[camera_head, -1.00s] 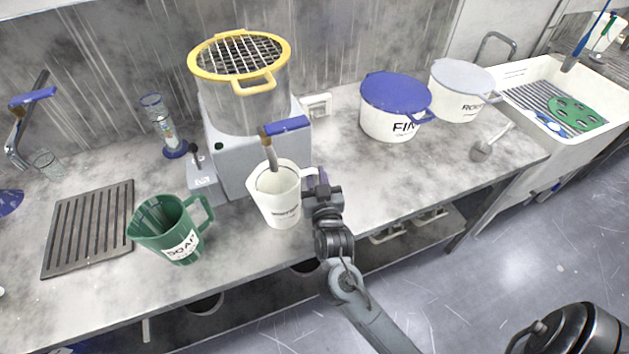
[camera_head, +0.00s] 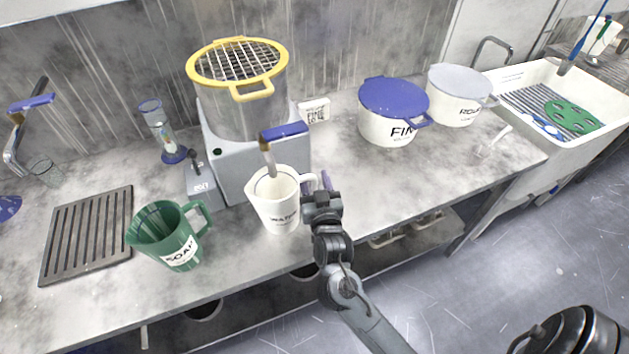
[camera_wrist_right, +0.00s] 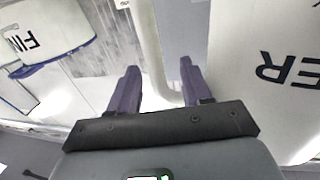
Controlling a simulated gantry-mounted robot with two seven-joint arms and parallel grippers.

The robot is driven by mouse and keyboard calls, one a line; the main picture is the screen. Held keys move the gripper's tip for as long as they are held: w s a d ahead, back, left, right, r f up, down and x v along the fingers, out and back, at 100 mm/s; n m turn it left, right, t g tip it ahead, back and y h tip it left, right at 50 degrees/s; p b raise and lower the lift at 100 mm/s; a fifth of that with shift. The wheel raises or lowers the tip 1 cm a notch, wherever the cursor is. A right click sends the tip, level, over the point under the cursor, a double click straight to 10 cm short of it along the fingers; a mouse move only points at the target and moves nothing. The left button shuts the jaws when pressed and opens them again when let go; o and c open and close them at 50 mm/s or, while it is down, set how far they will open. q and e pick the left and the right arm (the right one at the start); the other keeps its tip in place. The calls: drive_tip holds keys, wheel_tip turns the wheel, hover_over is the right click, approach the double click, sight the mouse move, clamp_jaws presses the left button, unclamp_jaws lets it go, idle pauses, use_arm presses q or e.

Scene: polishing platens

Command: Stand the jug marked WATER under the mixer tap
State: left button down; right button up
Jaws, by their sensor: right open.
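The white jug marked WATER (camera_head: 279,208) stands upright on the counter in front of the mixer (camera_head: 232,160). The mixer tap (camera_head: 284,131), with a blue lever, has its brown spout over the jug's open mouth. My right gripper (camera_head: 319,186) is at the jug's handle side, on the right. In the right wrist view its two purple fingers (camera_wrist_right: 158,88) are apart, with the white handle (camera_wrist_right: 150,45) between them and a gap on each side. The jug's wall (camera_wrist_right: 262,75) is close to the right finger. My left gripper is not in view.
A green SOAP jug (camera_head: 172,238) stands left of the WATER jug, near a slatted drain grate (camera_head: 86,235). A blue-lidded FINE tub (camera_head: 393,112) and a grey-lidded tub (camera_head: 458,95) stand at the right.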

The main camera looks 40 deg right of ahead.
drive_tip(key=p+v, duration=0.1)
drive_tip(key=v, duration=1)
drive_tip(key=a+f+n+y, duration=0.1)
drive_tip(key=y, duration=0.1)
drive_tip(key=a+f+n+g+y, duration=0.1)
drive_tip(key=a+f+y, duration=0.1)
drive_tip(key=a+f+n+y, duration=0.1)
drive_tip(key=y, duration=0.1)
drive_tip(key=shift+s+a+f+g, duration=0.25)
drive_tip(key=shift+s+f+g, duration=0.05)
drive_tip(key=shift+s+f, duration=0.1)
drive_tip(key=s+a+f+n+g+y, duration=0.1)
drive_tip(key=f, duration=0.1)
drive_tip(key=s+a+f+n+g+y, duration=0.1)
drive_tip(key=s+a+f+g+y, duration=0.1)
drive_tip(key=shift+s+n, duration=0.3)
drive_tip(key=s+f+n+g, duration=0.1)
drive_tip(key=s+f+g, duration=0.1)
drive_tip(key=s, duration=0.4)
drive_tip(key=s+f+n+g, duration=0.1)
drive_tip(key=s+f+g, duration=0.1)
drive_tip(key=s+g, duration=0.3)
drive_tip(key=shift+s+f+n, duration=0.3)
drive_tip(key=shift+s, duration=0.15)
